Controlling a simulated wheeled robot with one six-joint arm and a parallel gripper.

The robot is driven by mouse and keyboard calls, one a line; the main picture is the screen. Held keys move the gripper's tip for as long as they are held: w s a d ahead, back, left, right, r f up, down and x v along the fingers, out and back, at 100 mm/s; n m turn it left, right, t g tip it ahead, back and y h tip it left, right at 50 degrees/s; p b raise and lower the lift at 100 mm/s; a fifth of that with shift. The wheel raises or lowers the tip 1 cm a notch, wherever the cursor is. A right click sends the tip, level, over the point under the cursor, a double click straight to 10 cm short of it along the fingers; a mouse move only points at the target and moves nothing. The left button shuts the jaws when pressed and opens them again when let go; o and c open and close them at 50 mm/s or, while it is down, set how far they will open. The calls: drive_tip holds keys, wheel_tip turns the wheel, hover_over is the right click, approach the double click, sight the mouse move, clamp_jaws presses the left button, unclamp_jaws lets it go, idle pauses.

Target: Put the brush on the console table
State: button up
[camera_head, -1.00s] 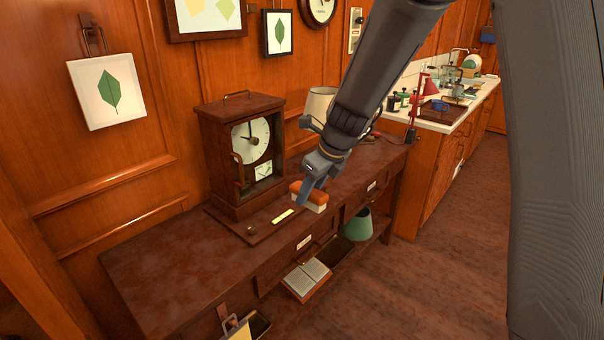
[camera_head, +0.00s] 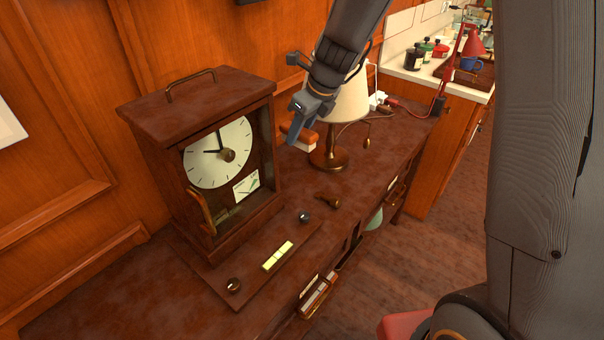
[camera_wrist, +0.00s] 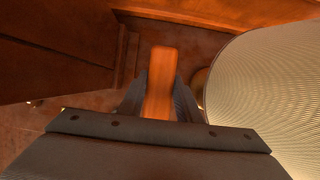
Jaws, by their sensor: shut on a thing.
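The brush has an orange-brown wooden back and pale bristles. In the head view the brush (camera_head: 305,143) shows beside my gripper's fingers, between the clock and the lamp. My gripper (camera_head: 297,128) is shut on it. In the wrist view the brush (camera_wrist: 160,85) sits between the two fingers (camera_wrist: 161,100), its wooden back towards the camera. The console table (camera_head: 110,290) is dark reddish wood and runs along the panelled wall. The brush is over its top behind the lamp's left side; I cannot tell whether it touches the top.
A tall wooden clock (camera_head: 205,150) stands left of my gripper. A lamp with a cream shade (camera_head: 345,100) is close on the right, also large in the wrist view (camera_wrist: 270,90). Small knobs (camera_head: 327,200) lie in front. The table's front left is bare.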

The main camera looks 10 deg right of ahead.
wheel_tip(320, 180, down, 16)
drive_tip(key=b, duration=0.4)
drive_tip(key=shift+s+f, duration=0.15)
drive_tip(key=shift+f, duration=0.05)
drive_tip(key=shift+f, duration=0.1)
drive_tip(key=o, duration=0.9)
drive_tip(key=shift+o, duration=0.2)
drive_tip(key=p+v, duration=0.2)
drive_tip(key=v, duration=0.9)
drive_tip(key=s+d+r+n+g+h, duration=0.1)
drive_tip(key=s+d+r+n, duration=0.1)
drive_tip(key=s+d+n, duration=0.3)
drive_tip(key=s+d+r+n+g+h, duration=0.1)
drive_tip(key=s+d+n, duration=0.4)
drive_tip(key=s+n, duration=0.9)
drive_tip(key=r+n+h, duration=0.1)
drive_tip(key=n, duration=0.7)
drive_tip(key=shift+s+r, duration=0.2)
